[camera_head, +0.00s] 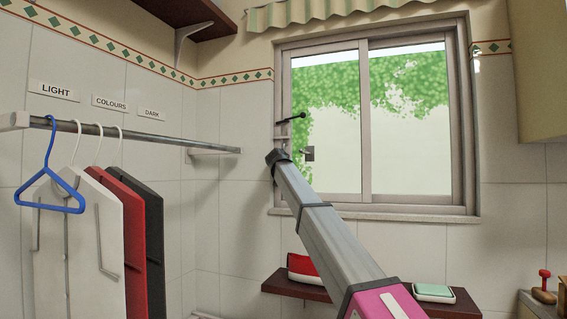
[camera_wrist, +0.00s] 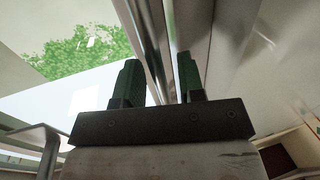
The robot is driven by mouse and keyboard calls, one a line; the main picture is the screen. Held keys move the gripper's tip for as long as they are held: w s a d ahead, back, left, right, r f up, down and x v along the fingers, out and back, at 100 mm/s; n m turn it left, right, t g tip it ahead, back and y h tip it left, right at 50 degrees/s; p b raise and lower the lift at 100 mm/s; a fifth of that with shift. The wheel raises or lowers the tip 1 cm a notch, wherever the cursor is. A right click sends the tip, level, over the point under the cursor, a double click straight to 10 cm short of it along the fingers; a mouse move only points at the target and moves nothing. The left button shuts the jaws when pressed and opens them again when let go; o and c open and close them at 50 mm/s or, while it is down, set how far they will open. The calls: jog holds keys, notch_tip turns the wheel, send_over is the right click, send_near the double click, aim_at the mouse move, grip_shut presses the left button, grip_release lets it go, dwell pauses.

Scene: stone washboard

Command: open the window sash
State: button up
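The window has two sashes side by side in a pale frame; the left sash (camera_head: 338,176) and right sash (camera_head: 410,130) both show foliage outside. A small dark handle (camera_head: 309,153) sits at the left sash's left edge. My arm reaches up to the window's left side, where its end covers part of the frame; my fingers cannot be made out clearly there. In the wrist view my gripper (camera_wrist: 158,62) is open, its two dark fingers apart, with a pale upright frame profile (camera_wrist: 153,40) showing between them. I cannot tell whether they touch it.
A clothes rail (camera_head: 160,134) with several hangers and garments stands out at left. A cupboard (camera_head: 537,70) is at upper right.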

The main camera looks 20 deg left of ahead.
aim_at(294, 151)
grip_shut()
jog(key=d, duration=0.5)
jog(key=shift+s, duration=0.2)
jog(key=shift+a, duration=0.2)
grip_release()
jog(key=shift+r, duration=0.25)
notch_tip(294, 151, up, 4)
jog(key=shift+w+r, duration=0.1)
jog(key=s+a+r, duration=0.5)
jog(key=s+r, duration=0.1)
jog(key=s, duration=0.4)
jog(key=shift+s+a+r, duration=0.15)
jog(key=shift+a, duration=0.25)
